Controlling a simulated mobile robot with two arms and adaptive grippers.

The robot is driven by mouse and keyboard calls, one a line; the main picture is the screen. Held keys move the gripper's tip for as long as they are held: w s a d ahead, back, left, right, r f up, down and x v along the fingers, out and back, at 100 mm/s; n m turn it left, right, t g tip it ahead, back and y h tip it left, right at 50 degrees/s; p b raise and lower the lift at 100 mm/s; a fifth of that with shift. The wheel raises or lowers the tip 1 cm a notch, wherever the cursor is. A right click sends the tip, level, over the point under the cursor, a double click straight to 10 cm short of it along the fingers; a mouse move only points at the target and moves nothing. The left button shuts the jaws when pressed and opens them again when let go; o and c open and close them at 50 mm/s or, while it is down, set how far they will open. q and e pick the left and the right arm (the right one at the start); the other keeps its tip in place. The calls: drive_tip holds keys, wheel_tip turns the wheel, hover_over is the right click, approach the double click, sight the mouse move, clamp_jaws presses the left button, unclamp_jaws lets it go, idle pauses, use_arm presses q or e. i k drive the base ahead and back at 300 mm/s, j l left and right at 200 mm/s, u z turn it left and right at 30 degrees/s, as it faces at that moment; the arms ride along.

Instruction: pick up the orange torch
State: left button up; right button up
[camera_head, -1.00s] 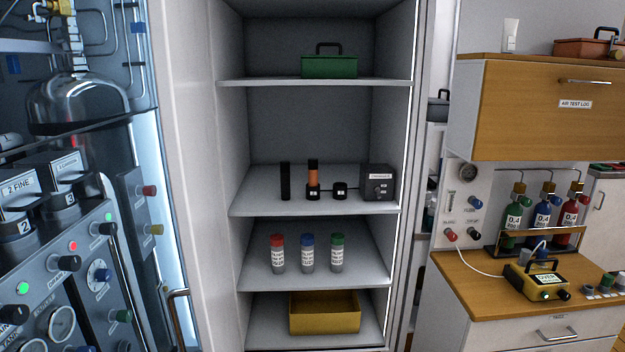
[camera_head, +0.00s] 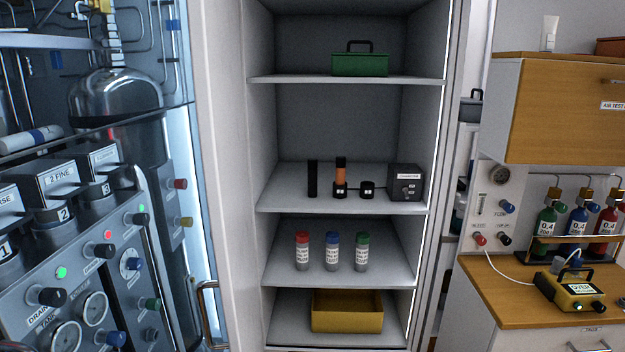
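The orange torch (camera_head: 340,173) stands upright on the second shelf from the top of the open cabinet. It has an orange body with a black top, and its lower end sits in a small black holder (camera_head: 340,190). A black cylinder (camera_head: 312,178) stands to its left. An empty-looking black holder (camera_head: 367,189) and a dark box (camera_head: 404,182) with a label and knobs are to its right. Neither of my grippers is in view.
Other shelves hold a green toolbox (camera_head: 360,64), red, blue and green-capped canisters (camera_head: 333,251) and a yellow bin (camera_head: 347,311). A valve panel (camera_head: 90,270) stands at left. A wooden counter (camera_head: 490,290) with a yellow device (camera_head: 570,288) is at right.

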sight(341, 160)
drive_tip(key=i+l+u, duration=0.15)
drive_tip(key=u, duration=0.3)
drive_tip(key=i+l+u, duration=0.25)
drive_tip(key=u, duration=0.2)
drive_tip(key=i+l+u, duration=0.1)
drive_tip(key=l+u, duration=0.2)
drive_tip(key=u, duration=0.15)
